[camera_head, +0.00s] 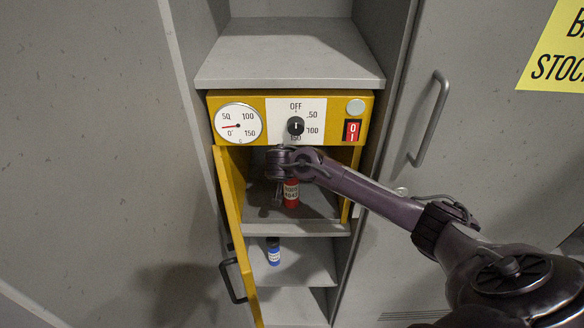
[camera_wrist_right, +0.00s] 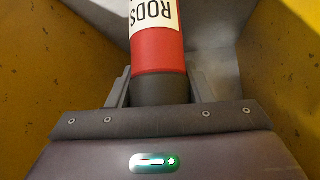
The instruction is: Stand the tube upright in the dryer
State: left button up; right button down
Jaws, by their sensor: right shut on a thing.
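The red tube (camera_head: 291,196) has a white label and a dark end. It looks upright inside the open yellow dryer (camera_head: 227,158). In the right wrist view the tube (camera_wrist_right: 158,50) shows its red body, "RODS" label and dark end between the fingers. My right gripper (camera_wrist_right: 160,92) is shut on that dark end. In the head view my right arm reaches in from the right, and its wrist hides part of the dryer's opening. I cannot tell whether the tube touches the dryer floor. My left gripper is not in view.
The dryer door (camera_head: 232,225) hangs open on the left. A blue tube (camera_head: 273,251) stands on the shelf (camera_head: 305,262) below. The dial (camera_head: 237,123), knob (camera_head: 295,126) and red switch (camera_head: 352,130) are above the opening. A grey cabinet door with a handle (camera_head: 428,118) is at the right.

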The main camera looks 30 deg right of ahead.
jog(key=c, duration=0.7)
grip_release()
jog(key=shift+f, duration=0.2)
jog(key=shift+r, duration=0.1)
jog(key=shift+r, duration=0.25)
jog(key=shift+s+a, duration=0.2)
jog(key=shift+a, duration=0.15)
jog(key=v, duration=0.6)
jog(key=shift+r+b, duration=0.35)
jog(key=shift+r, duration=0.05)
jog(key=shift+s, duration=0.2)
